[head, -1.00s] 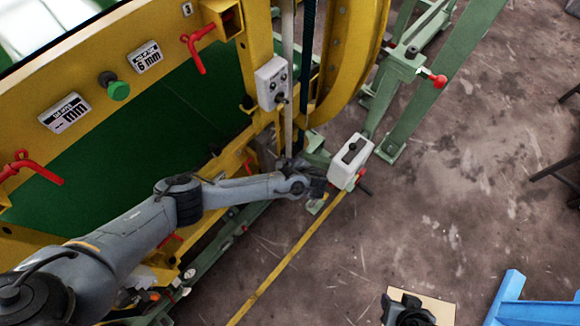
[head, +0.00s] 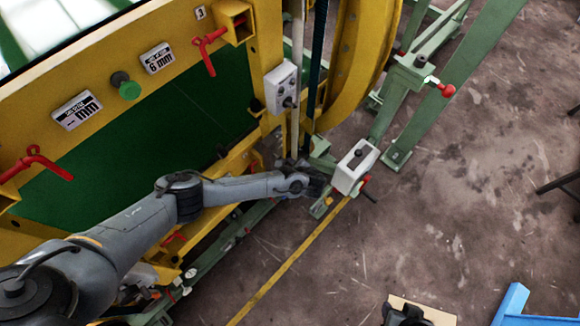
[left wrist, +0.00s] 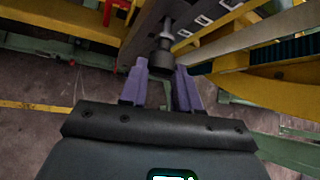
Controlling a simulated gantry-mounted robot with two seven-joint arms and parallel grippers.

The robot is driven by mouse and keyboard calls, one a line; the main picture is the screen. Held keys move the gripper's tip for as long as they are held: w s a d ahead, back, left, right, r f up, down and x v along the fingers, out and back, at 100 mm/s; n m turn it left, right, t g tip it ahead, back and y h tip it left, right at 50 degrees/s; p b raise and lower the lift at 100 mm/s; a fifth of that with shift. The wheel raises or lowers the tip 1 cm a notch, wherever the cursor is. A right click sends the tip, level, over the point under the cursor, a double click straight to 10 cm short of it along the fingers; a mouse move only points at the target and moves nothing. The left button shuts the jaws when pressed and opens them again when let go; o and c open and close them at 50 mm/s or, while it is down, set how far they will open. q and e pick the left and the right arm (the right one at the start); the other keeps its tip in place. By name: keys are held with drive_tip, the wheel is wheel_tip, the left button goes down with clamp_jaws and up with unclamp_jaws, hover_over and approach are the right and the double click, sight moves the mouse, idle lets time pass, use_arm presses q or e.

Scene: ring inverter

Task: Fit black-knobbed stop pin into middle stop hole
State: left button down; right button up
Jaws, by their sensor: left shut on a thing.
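My left gripper (head: 318,187) is low beside the yellow machine frame, near the grey-white box; its fingers are small and dark in the head view. In the left wrist view its two purple fingers (left wrist: 160,88) are shut on the black knob (left wrist: 161,62) of the stop pin. The pin's grey shaft (left wrist: 166,35) points away from the gripper, along a dark bar (left wrist: 148,30) with several pale square marks (left wrist: 185,32). I cannot tell whether the pin's tip is in a hole; the middle stop hole cannot be made out.
A grey-white box (head: 355,167) on a green post stands just right of the gripper. A switch box (head: 281,88) hangs on the yellow frame above. Yellow beams (left wrist: 265,90) crowd the wrist view's right side. Open floor (head: 440,190) lies to the right.

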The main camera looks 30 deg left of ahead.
use_arm(q)
drive_tip(key=shift+w+a, duration=0.25)
drive_tip(key=shift+a, duration=0.8)
drive_tip(key=c, duration=0.7)
unclamp_jaws()
drive_tip(key=shift+c, duration=0.2)
drive_tip(key=shift+d, duration=0.1)
drive_tip(key=v, duration=1)
drive_tip(key=shift+s+d+r, duration=0.15)
drive_tip(key=shift+d+r, duration=0.05)
drive_tip(key=shift+r, duration=0.1)
